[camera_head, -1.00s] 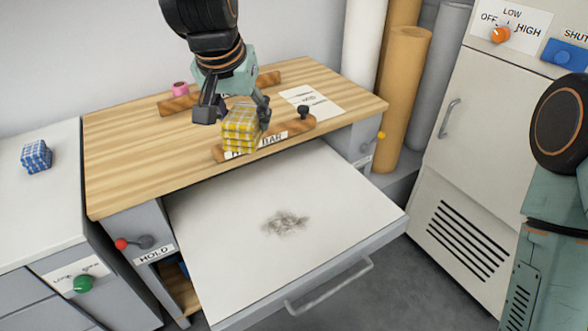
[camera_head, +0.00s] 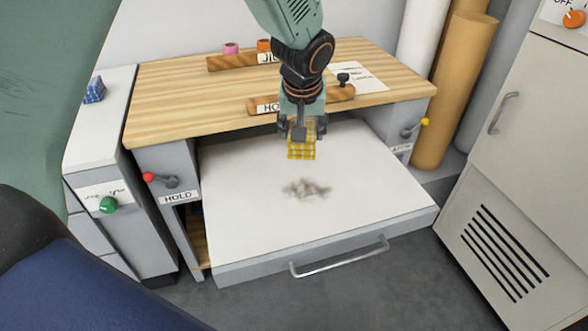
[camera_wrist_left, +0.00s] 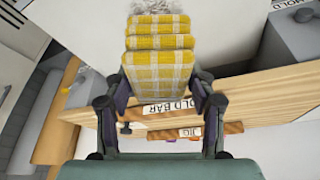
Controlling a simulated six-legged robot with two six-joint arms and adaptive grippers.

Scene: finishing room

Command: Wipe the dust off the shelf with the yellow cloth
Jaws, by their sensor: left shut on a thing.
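The yellow checked cloth (camera_head: 302,149) is a folded stack held in my left gripper (camera_head: 300,130). In the left wrist view the cloth (camera_wrist_left: 157,72) sits between the two fingers, which are shut on it. The white pulled-out shelf (camera_head: 250,225) has a grey-brown dust patch (camera_head: 306,188) near its middle. The cloth is over the back part of the shelf, behind the dust; whether it touches the surface I cannot tell. The dust also shows at the top of the left wrist view (camera_wrist_left: 155,6), beyond the cloth. My right gripper is not in view.
A wooden worktop (camera_head: 190,95) stands behind and above the shelf, with a hold bar (camera_head: 268,106) along its front. A red-knobbed lever (camera_head: 150,177) and a yellow-knobbed lever (camera_head: 424,122) flank the shelf. A blue checked cloth (camera_head: 94,90) lies on the left cabinet. A white cabinet (camera_head: 510,170) stands right.

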